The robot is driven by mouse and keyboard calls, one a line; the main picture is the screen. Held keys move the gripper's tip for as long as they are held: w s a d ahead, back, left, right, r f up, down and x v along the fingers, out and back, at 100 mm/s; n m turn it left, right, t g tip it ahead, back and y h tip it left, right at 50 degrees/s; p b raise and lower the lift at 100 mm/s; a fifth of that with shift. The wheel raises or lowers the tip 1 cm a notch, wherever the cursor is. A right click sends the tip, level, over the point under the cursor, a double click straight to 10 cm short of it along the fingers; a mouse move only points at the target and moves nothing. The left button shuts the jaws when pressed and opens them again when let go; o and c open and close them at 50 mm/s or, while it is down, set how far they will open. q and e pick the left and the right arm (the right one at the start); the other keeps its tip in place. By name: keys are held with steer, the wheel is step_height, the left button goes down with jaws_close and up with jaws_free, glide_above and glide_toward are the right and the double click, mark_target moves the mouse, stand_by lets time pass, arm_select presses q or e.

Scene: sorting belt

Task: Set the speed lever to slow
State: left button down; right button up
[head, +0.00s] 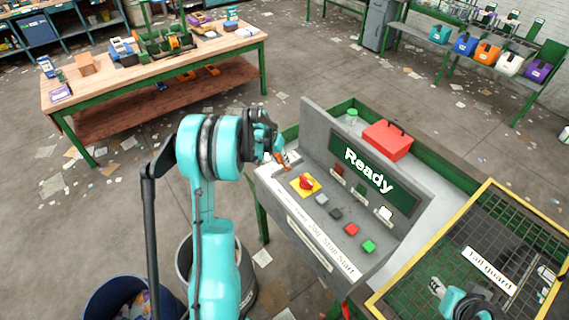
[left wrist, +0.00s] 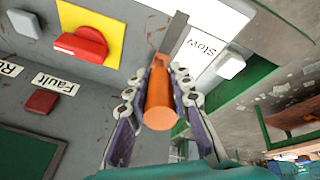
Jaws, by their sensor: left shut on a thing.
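The speed lever has an orange cylindrical handle (left wrist: 160,95) on a flat grey arm (left wrist: 177,40). In the left wrist view the arm lies beside a white plate marked "Slow" (left wrist: 202,48). My left gripper (left wrist: 155,100) is shut on the orange handle, with a finger on each side. In the head view my left gripper (head: 276,147) is at the left end of the grey control console (head: 318,118), and the lever is mostly hidden behind it. My right gripper (head: 440,287) is over the mesh tail guard at the lower right; its fingers are too small to read.
Right of the lever are a red knob on a yellow plate (head: 305,184) and several push buttons. A green display (head: 368,172) reads "Ready". A yellow-framed tail guard (head: 490,262) is at the right. Bins stand below my left arm. A workbench (head: 155,75) is behind.

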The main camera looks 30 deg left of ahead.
arm_select(q)
steer(key=shift+s+a+f+t+h+b, duration=0.3)
steer(key=shift+s+t+b, duration=0.1)
steer(key=shift+t+b, duration=0.45)
steer(key=shift+d, duration=0.1)
steer(key=shift+r, duration=0.1)
steer(key=c, duration=1.3)
jaws_free()
steer(key=v, duration=1.2)
